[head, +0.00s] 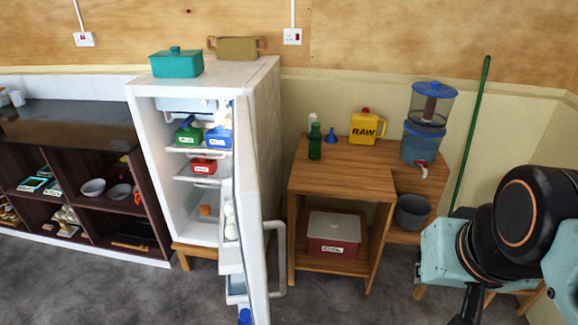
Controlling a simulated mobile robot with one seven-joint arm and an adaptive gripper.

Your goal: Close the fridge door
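The white fridge (262,110) stands left of centre on a low wooden base. Its door (248,200) is wide open, swung out toward me and seen nearly edge-on. The door handle (281,260) is a pale bar on the door's right side. The door shelves hold white eggs and a blue item low down. Inside the fridge are green, blue and red boxes on shelves and a small orange item. My arm is at the lower right, well apart from the door. Dark parts of my gripper (468,308) show at the bottom edge; its fingertips are not clearly seen.
A wooden table (345,170) with a yellow RAW container (367,127) and green bottle (315,142) stands right of the fridge. A water dispenser (425,125) is further right. A dark shelf unit (75,130) is at left. Grey floor (340,300) lies open between door and arm.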

